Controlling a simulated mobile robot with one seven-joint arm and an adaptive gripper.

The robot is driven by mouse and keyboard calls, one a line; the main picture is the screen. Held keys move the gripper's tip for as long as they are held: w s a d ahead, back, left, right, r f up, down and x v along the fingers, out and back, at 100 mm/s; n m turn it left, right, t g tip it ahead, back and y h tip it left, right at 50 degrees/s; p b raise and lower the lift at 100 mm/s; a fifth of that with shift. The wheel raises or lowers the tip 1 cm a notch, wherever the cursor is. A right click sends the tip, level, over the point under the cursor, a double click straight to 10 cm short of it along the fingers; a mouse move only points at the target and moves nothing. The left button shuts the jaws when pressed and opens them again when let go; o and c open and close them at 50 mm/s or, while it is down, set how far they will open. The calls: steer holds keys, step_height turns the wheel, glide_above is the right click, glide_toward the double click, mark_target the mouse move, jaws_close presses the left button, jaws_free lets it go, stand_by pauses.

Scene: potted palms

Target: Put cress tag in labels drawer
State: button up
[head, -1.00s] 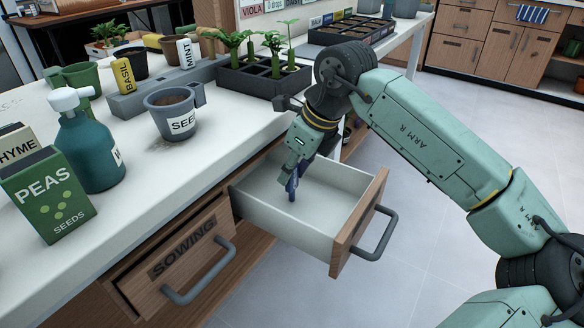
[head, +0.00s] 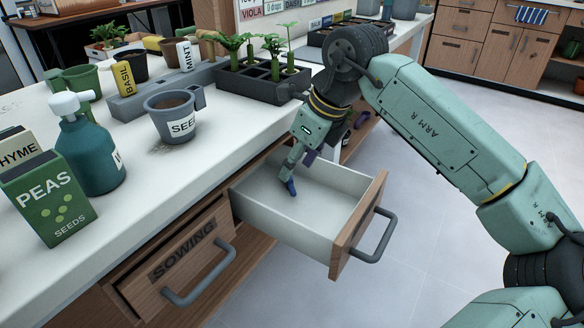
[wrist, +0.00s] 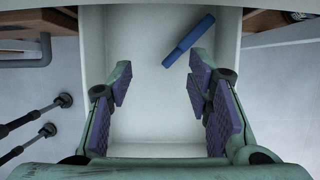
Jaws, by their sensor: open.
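A blue tag (head: 291,187), its text not readable, is inside the open white-walled drawer (head: 285,230). In the wrist view the tag (wrist: 188,42) lies slantwise near the drawer's upper right side, beyond my right finger. My gripper (head: 299,160) reaches down into the drawer from above. In the wrist view my gripper (wrist: 158,85) has its purple-padded fingers spread with nothing between them. The tag looks apart from the fingers. The label on the open drawer's front is not visible.
A drawer marked SOWING (head: 185,255) is beside the open one and looks shut. On the counter above stand a SEE-marked pot (head: 172,117), a seedling tray (head: 262,82), a teal spray bottle (head: 90,150) and a PEAS packet (head: 48,195). Floor to the right is clear.

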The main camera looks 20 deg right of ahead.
steer(key=v, duration=0.9)
steer(key=shift+p, duration=0.4)
steer(key=shift+c, duration=0.5)
